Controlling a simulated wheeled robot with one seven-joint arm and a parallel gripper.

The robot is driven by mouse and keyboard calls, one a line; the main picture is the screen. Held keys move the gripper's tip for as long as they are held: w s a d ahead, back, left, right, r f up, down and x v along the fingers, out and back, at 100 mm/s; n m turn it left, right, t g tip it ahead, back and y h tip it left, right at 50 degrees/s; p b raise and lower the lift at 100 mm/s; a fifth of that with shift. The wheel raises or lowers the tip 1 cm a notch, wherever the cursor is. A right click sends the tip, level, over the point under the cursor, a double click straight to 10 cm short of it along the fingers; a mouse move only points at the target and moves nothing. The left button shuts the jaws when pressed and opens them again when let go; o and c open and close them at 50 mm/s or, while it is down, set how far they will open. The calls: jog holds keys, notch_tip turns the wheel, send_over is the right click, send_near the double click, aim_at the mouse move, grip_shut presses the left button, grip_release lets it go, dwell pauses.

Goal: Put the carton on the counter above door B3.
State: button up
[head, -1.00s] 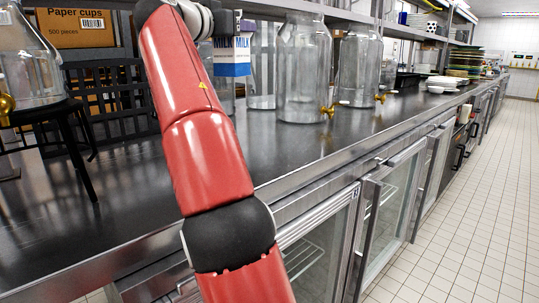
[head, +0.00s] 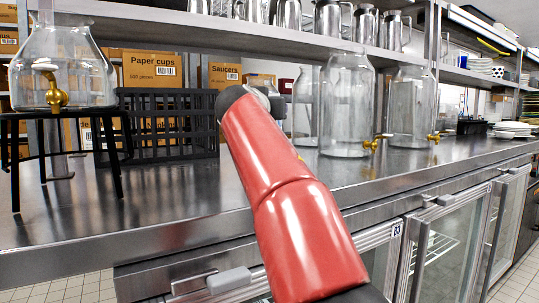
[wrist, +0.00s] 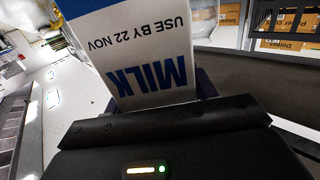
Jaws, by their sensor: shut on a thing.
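The milk carton (wrist: 135,55), white with a blue band and blue lettering, fills the upper middle of the wrist view. My gripper (wrist: 160,108) is shut on it; the fingers are mostly hidden by the carton and the dark gripper body. In the head view my red arm hides the carton and the gripper. The steel counter (head: 180,208) runs across the head view. The label B3 (head: 397,229) is on the frame of a glass-fronted door below the counter's front edge, just right of my arm. The counter above it looks bare near the edge.
Glass dispensers with brass taps (head: 347,105) stand at the back, right of my arm. Another dispenser (head: 62,70) sits on a black stand (head: 115,165) at left, beside a black crate (head: 180,125). A shelf (head: 230,30) with metal jugs overhangs the back.

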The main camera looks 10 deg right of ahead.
jog(key=shift+s+f+b, duration=0.1)
jog(key=shift+f+b, duration=1.2)
jog(key=shift+f, duration=1.8)
jog(key=shift+f, duration=0.15)
jog(key=o, duration=1.5)
jog(key=shift+s+a, duration=0.15)
jog(key=shift+s, duration=0.05)
jog(key=b+v, duration=0.3)
jog(key=v, duration=0.8)
jog(key=shift+s+b, duration=0.2)
jog(key=shift+b, duration=0.2)
